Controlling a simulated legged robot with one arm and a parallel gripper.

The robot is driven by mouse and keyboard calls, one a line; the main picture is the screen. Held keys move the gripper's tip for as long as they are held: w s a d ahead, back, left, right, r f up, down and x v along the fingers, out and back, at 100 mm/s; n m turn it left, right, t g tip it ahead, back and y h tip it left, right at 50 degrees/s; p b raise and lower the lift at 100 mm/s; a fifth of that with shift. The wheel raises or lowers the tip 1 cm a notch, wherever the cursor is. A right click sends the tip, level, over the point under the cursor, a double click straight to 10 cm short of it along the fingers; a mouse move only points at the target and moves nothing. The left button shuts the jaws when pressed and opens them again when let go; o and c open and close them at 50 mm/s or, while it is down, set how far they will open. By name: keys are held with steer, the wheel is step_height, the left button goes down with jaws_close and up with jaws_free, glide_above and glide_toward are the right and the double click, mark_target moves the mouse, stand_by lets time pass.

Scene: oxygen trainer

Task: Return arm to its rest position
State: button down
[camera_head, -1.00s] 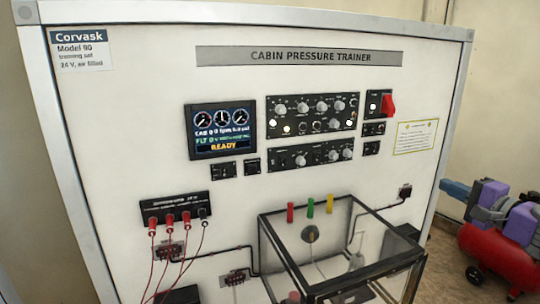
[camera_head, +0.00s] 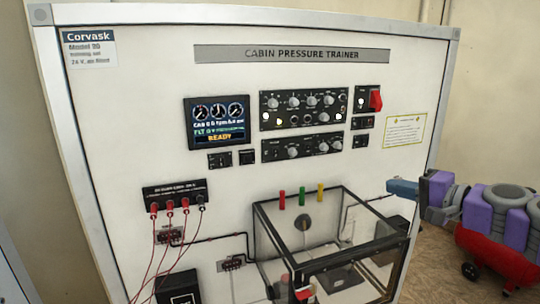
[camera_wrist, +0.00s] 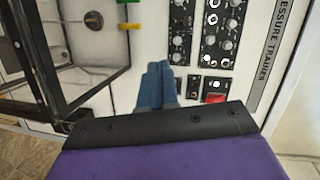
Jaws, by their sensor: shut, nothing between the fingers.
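My gripper (camera_head: 403,187) shows at the right in the head view, its blue fingers pointing left across the panel's right edge. In the wrist view the blue fingers (camera_wrist: 157,84) lie together, shut and empty, with the panel behind them. My purple and grey arm (camera_head: 480,208) is folded at the right of the head view. The white cabin pressure trainer panel (camera_head: 130,120) stands upright in front of me. A red switch guard (camera_head: 376,99) is at its upper right, and the display (camera_head: 217,123) reads READY.
A clear, dark-framed box (camera_head: 262,245) juts out from the lower panel. Red and black leads (camera_head: 178,235) hang at lower left. A red wheeled tank (camera_head: 495,262) stands on the floor at right, partly behind my arm. Wall and floor show beyond the panel's right edge.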

steer(key=s+a+f+n+g, duration=0.2)
steer(key=s+a, duration=0.1)
steer(key=a, duration=0.4)
steer(key=s+a+f+n+g, duration=0.2)
steer(key=s+a+n+g, duration=0.1)
steer(key=a, duration=0.4)
steer(key=s+a+f+n+g+h+b, duration=0.25)
steer(key=s+a+f+g, duration=0.25)
steer(key=s+a+f, duration=0.5)
steer(key=s+d+f+n+g+h, duration=0.1)
steer(key=s+d+f+g+h, duration=0.1)
steer(key=s+f, duration=0.6)
steer(key=s+d+f+g+h, duration=0.3)
steer(key=s+d+f, duration=0.4)
steer(key=s, duration=0.7)
steer(key=shift+f+n+h+b, duration=0.35)
steer(key=shift+h+b, duration=0.05)
steer(key=shift+h, duration=0.45)
steer(key=c, duration=1.8)
jaws_free()
steer(key=shift+a, duration=0.1)
